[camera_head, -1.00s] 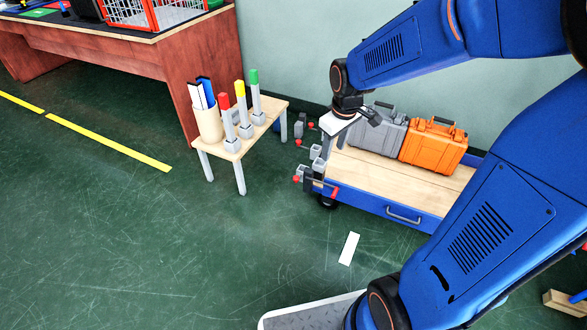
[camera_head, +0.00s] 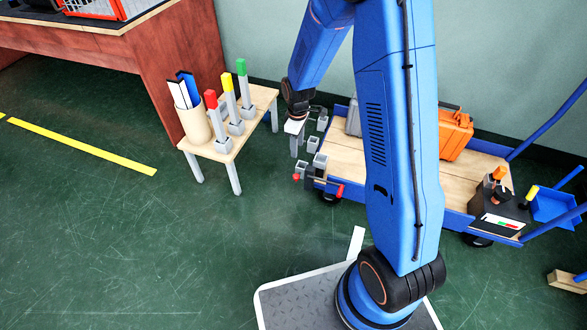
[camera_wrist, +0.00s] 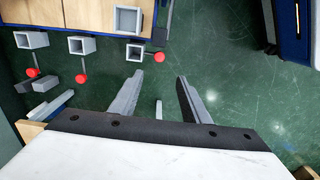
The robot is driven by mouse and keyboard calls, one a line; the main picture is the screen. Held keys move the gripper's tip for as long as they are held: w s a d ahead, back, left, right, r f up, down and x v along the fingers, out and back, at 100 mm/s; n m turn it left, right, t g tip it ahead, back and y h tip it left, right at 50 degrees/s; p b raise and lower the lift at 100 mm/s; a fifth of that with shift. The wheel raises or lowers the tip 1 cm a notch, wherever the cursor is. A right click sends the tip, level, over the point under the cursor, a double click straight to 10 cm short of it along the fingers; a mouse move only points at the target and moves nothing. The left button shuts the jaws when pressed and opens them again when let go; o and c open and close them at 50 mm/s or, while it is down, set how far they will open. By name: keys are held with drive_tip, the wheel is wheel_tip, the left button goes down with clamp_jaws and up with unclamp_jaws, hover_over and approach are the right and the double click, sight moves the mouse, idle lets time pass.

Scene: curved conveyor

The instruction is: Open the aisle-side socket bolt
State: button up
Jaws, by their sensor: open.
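Several grey square sockets are fixed at the left end of the blue cart (camera_head: 450,215). In the head view my gripper (camera_head: 297,140) hangs beside the cart's socket end. The middle socket (camera_wrist: 82,46) and far socket (camera_wrist: 30,40) have red knobs too.
A small wooden table (camera_head: 230,145) with upright red, yellow and green-topped posts stands left of my gripper. An orange case (camera_head: 455,135) and a partly hidden grey case lie on the cart. A control box (camera_head: 500,205) sits at its right end. The floor in front is open.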

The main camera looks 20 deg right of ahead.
sight(296, 176)
drive_tip(key=f, duration=1.8)
drive_tip(key=shift+w+a, duration=0.1)
drive_tip(key=shift+w, duration=0.1)
drive_tip(key=shift+r, duration=0.1)
drive_tip(key=shift+c, duration=0.6)
